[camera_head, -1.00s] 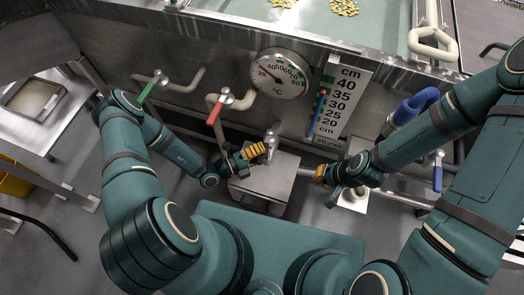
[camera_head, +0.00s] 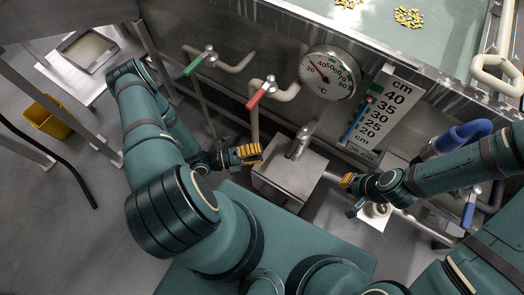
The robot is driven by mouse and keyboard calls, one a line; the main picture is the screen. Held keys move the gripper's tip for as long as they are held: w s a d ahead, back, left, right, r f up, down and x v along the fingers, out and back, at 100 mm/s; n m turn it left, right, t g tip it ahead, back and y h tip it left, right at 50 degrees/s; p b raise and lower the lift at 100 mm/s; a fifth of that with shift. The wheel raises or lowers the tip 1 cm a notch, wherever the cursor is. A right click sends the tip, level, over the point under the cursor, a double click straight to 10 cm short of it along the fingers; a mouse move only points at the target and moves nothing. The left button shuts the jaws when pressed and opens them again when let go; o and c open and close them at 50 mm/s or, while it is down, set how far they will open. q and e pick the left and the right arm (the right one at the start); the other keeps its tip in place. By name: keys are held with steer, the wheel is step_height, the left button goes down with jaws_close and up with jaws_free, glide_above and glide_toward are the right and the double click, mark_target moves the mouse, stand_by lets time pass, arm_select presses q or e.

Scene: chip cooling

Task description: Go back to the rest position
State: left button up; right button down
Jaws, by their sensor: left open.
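My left gripper (camera_head: 247,153) is open and empty, with its yellow-padded fingers beside the steel box (camera_head: 289,178) at the foot of the tank. It stands below the red-handled valve (camera_head: 262,95), clear of the handle. My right gripper (camera_head: 348,183) is to the right of the steel box, its yellow pad showing at the tip. Its finger opening is not clear from this angle. Nothing shows in it.
The steel tank (camera_head: 400,75) carries a green-handled valve (camera_head: 199,62), a round temperature dial (camera_head: 327,73), a level scale in cm (camera_head: 383,115) and blue-handled valves. Yellow chips (camera_head: 408,17) lie in the tank. A yellow bin (camera_head: 47,117) stands on the left floor.

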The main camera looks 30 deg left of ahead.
stand_by(0.4)
arm_select(q)
steer(key=s+d+r+m+g+y, duration=0.1)
steer(key=s+d+m+g, duration=0.3)
steer(key=m+g, duration=0.5)
steer(key=s+d+r+m+g+y, duration=0.1)
steer(key=s+d+m+g, duration=0.4)
steer(key=m, duration=0.7)
steer(key=w+r+m+t+y, duration=0.2)
steer(key=w+r+m+y, duration=0.1)
steer(key=m, duration=0.7)
steer(key=w+r+m+t+y, duration=0.2)
steer(key=w+m+y, duration=0.3)
steer(key=m, duration=0.6)
steer(key=shift+w+d+r, duration=0.45)
steer(key=shift+w+r, duration=0.1)
steer(key=shift+w, duration=0.1)
